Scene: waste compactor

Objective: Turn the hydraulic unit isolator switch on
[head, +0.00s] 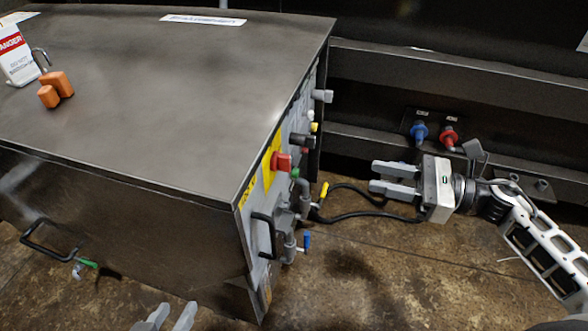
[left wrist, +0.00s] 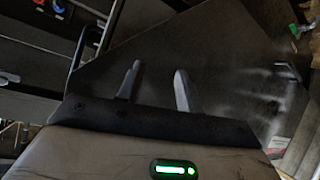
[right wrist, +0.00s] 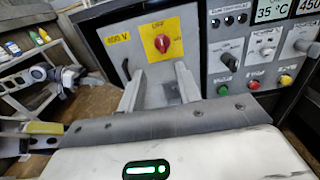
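The isolator switch is a red rotary knob (right wrist: 162,43) on a yellow square plate (right wrist: 182,32), beside a yellow "400 V" label (right wrist: 115,43) in the right wrist view. In the head view the red knob (head: 282,161) sticks out from the side panel of the dark metal cabinet (head: 200,90). The knob's exact setting is too small to read. My right gripper (head: 373,177) is open and empty, to the right of the panel, its fingers pointing towards it and apart from the knob. My left gripper (head: 176,308) is open and empty, low in front of the cabinet.
A black handle (head: 263,235), pipes and cables sit below and beside the switch. Other knobs and buttons (right wrist: 255,85) share the panel. A padlock with a danger tag (head: 18,55) and orange pieces (head: 56,88) lie on the cabinet top.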

